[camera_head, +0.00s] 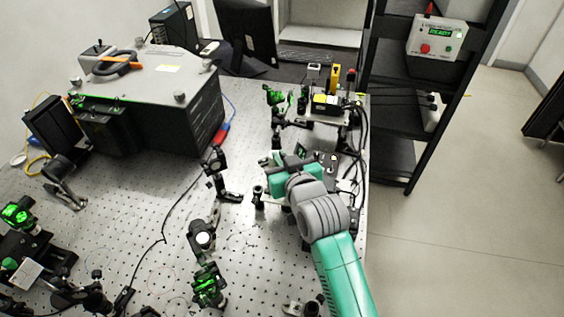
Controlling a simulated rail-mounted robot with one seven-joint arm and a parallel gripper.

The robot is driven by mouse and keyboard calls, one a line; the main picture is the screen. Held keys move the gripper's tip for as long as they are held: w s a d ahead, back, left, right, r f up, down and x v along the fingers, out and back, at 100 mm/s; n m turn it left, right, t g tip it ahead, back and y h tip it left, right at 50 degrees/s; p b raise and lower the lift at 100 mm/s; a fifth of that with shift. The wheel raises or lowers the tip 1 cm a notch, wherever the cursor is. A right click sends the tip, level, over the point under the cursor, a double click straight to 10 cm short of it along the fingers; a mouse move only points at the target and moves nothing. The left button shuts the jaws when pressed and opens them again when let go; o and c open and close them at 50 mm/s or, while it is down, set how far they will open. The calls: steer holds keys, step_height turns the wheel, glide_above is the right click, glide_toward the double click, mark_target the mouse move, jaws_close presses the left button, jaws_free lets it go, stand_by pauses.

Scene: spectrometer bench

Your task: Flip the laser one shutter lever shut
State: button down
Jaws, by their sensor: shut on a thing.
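My gripper (270,166) is at the right side of the optical table, at the end of my green and grey arm. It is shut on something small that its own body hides. It is close to the left of a dark box-like unit (326,158) with light round marks, partly covered by my wrist. Behind it is a black module with a yellow label (326,103) on a raised plate. I cannot tell which unit is laser one. The shutter lever and its position are too small or hidden to make out.
Black optic mounts (216,163) stand left of my gripper, and a short post (258,197) stands just in front. Cables (361,150) run along the table's right edge. A large grey spectrometer box (160,95) fills the back left. A black shelf (398,130) stands at right.

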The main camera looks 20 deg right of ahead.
steer(key=shift+r, duration=0.5)
steer(key=c, duration=1.8)
jaws_free()
steer(key=shift+o, duration=1.1)
steer(key=shift+w, duration=0.1)
steer(key=shift+f, duration=0.15)
steer(key=p+v, duration=0.1)
steer(key=v, duration=0.7)
